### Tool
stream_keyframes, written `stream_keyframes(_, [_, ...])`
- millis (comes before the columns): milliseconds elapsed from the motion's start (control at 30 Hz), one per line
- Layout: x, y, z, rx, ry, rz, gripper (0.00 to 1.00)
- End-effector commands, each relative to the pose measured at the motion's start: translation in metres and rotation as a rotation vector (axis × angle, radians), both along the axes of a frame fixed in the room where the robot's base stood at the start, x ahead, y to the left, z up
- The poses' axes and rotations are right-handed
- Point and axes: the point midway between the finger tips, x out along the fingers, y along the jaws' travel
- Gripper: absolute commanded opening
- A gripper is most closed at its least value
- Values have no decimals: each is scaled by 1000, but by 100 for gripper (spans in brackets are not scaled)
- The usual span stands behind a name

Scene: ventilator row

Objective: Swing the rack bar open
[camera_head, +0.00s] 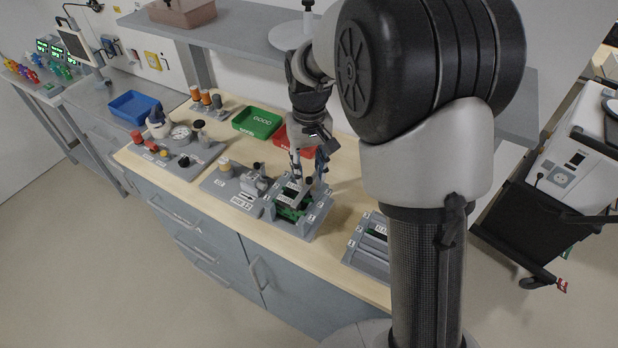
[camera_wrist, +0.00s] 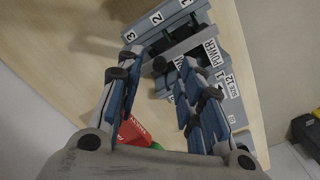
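The grey rack (camera_head: 312,222) with numbered slots and green boards inside stands near the front edge of the wooden bench. In the wrist view, the rack (camera_wrist: 215,28) shows labels 3 and 2 and a POWER label. A grey bar (camera_wrist: 183,48) crosses it, with a dark round knob (camera_wrist: 160,65) near its left end; I cannot tell whether it is latched. My gripper (camera_head: 303,182) is pointed down just above the rack. In the wrist view my gripper (camera_wrist: 160,62) has its blue-padded fingers apart, with the knob between their tips. Contact is unclear.
A second grey rack (camera_head: 365,250) stands to the right, partly behind my arm. A grey fixture (camera_head: 235,187) stands close on the left. A green tray (camera_head: 257,122) and a red tray (camera_head: 283,140) lie behind. A shelf (camera_head: 240,35) overhangs the bench.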

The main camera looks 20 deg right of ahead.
Motion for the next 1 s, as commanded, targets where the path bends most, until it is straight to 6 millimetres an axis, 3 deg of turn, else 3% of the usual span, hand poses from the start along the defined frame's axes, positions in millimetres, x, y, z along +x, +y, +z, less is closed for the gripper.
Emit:
stream_keyframes(200, [0,0,-21,0,0,0,34])
stream_keyframes(533, [0,0,-23,0,-1,0,34])
stream_keyframes(1000, [0,0,-22,0,-1,0,2])
